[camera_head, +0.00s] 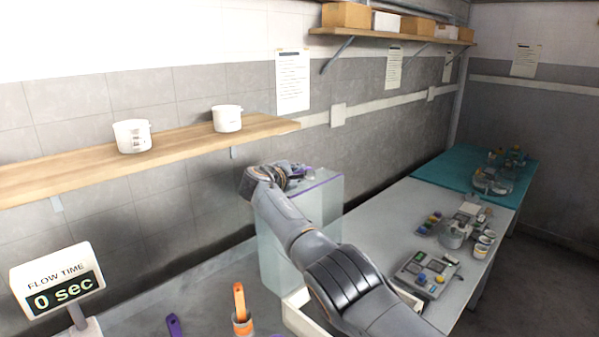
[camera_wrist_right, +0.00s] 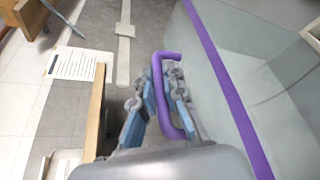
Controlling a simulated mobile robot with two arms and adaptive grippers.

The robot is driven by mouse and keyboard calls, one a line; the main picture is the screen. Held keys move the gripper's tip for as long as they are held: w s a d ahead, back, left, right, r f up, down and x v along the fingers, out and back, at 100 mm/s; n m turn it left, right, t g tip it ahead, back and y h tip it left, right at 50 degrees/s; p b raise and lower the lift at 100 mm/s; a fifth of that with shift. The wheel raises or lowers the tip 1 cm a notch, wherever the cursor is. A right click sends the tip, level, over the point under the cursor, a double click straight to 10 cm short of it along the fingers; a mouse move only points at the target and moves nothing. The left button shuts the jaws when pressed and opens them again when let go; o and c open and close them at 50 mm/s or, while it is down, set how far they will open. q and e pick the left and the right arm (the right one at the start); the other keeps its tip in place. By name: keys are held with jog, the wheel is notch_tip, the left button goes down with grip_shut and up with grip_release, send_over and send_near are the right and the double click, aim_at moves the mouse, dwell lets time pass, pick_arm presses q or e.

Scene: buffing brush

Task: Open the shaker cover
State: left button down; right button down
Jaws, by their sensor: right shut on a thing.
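The shaker (camera_head: 279,245) is a pale, see-through box on the grey bench, with a purple strip (camera_head: 318,186) along its top edge. In the right wrist view its clear panel (camera_wrist_right: 255,75) and purple strip (camera_wrist_right: 226,80) fill the right side. My right gripper (camera_head: 292,172) is at the top of the box, partly hidden by my own wrist. In the wrist view my right gripper (camera_wrist_right: 166,80) has its blue-padded fingers closed around a purple bar handle (camera_wrist_right: 171,56). Whether the cover is raised at all, I cannot tell. My left gripper is not in view.
A wooden shelf (camera_head: 75,177) with two white cups runs along the wall at the left. A flow-time display (camera_head: 57,281) reads 0 sec. An orange-handled tool (camera_head: 240,300) stands in front of the box. A side table (camera_head: 385,225) holds a control panel (camera_head: 425,274).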

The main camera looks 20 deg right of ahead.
jog(key=shift+f, duration=0.2)
jog(key=c, duration=1.7)
grip_release()
jog(key=shift+a, duration=0.1)
jog(key=shift+v, duration=0.8)
jog(key=v, duration=1)
jog(key=shift+a, duration=0.15)
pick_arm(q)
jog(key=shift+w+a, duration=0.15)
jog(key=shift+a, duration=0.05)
